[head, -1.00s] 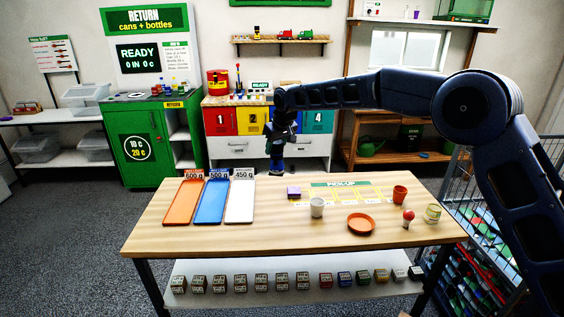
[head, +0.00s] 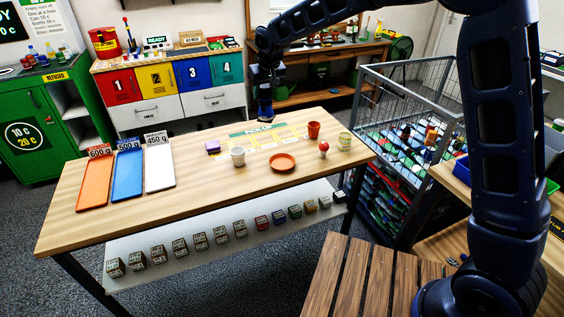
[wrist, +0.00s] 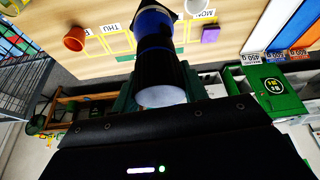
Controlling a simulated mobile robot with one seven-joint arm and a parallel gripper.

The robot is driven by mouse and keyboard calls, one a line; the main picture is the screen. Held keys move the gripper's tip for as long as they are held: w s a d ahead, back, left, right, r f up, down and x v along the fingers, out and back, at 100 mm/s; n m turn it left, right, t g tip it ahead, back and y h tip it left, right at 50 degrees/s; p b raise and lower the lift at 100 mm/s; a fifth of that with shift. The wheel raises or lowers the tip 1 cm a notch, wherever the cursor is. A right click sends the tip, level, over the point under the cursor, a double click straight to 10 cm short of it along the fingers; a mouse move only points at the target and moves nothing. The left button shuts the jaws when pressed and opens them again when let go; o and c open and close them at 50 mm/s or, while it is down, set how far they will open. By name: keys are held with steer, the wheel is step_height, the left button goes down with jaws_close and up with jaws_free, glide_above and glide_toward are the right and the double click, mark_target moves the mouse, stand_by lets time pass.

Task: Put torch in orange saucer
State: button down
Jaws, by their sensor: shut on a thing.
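My gripper (head: 266,84) is shut on the torch (head: 266,106), a dark blue and black cylinder. The torch hangs roughly upright near the table's back edge, behind the pick-up area; its exact height is hard to tell. In the wrist view the torch (wrist: 158,62) fills the middle, its pale round end towards the camera; the fingertips are mostly hidden. The orange saucer (head: 283,162) lies flat and empty on the wooden table (head: 215,190), in front and slightly right of my gripper.
Around the saucer stand a white cup (head: 238,157), an orange pot (head: 314,130), a red-topped item (head: 323,150) and a glass jar (head: 345,141). Coloured trays (head: 127,174) fill the left side. A wire cage (head: 410,130) stands at right.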

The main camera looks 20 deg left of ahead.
steer(key=w+d+m, duration=0.1)
steer(key=w+d, duration=0.1)
steer(key=d, duration=0.4)
step_height(320, 180, down, 20)
steer(key=shift+s+a, duration=0.15)
steer(key=shift+f, duration=0.25)
steer(key=c, duration=0.8)
jaws_free()
steer(key=shift+o, duration=0.2)
steer(key=v, duration=1.2)
steer(key=shift+s, duration=0.2)
steer(key=shift+a+r, duration=0.15)
